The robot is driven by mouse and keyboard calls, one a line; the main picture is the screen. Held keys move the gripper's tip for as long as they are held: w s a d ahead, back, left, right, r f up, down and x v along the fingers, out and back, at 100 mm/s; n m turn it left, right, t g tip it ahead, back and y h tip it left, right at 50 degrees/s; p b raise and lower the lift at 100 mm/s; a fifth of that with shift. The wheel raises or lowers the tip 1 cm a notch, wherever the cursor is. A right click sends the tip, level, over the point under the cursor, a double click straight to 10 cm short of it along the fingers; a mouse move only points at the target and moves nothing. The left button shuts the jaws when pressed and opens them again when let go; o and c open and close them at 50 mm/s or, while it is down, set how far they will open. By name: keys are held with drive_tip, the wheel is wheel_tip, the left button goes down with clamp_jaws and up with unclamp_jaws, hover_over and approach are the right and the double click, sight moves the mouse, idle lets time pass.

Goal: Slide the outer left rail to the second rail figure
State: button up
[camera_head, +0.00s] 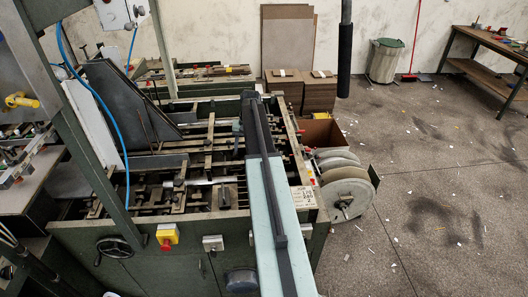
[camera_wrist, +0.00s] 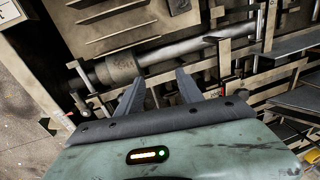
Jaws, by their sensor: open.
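The feeder bed (camera_head: 152,183) is a dark green frame with several pale metal rails and cross shafts. I cannot tell for sure which one is the outer left rail. A white job card (camera_head: 302,197) on the machine's near right corner carries a few lines of figures, too small to read surely. My gripper (camera_wrist: 156,84) is open and empty in the wrist view. Its two grey fingers point toward a round steel shaft (camera_wrist: 192,44) with a thick collar (camera_wrist: 118,68). No part sits between the fingers. In the head view my arm runs over the bed's right part, hiding some of it.
Large grey reels (camera_head: 346,187) stand at the machine's right side. A handwheel (camera_head: 114,248) and a red button on a yellow box (camera_head: 167,236) are on the near panel. A green upright (camera_head: 85,140) stands at left. The floor at right is mostly clear, with paper scraps.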

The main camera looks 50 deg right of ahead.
drive_tip(key=s+d+m, duration=0.2)
drive_tip(key=s+d, duration=0.1)
drive_tip(key=d, duration=0.8)
drive_tip(key=f+b, duration=0.5)
drive_tip(key=a+f+b, duration=0.1)
drive_tip(key=f+b, duration=0.1)
drive_tip(key=b, duration=0.1)
drive_tip(key=shift+w+f, duration=0.35)
drive_tip(key=shift+w, duration=0.05)
drive_tip(key=shift+r, duration=0.15)
clamp_jaws()
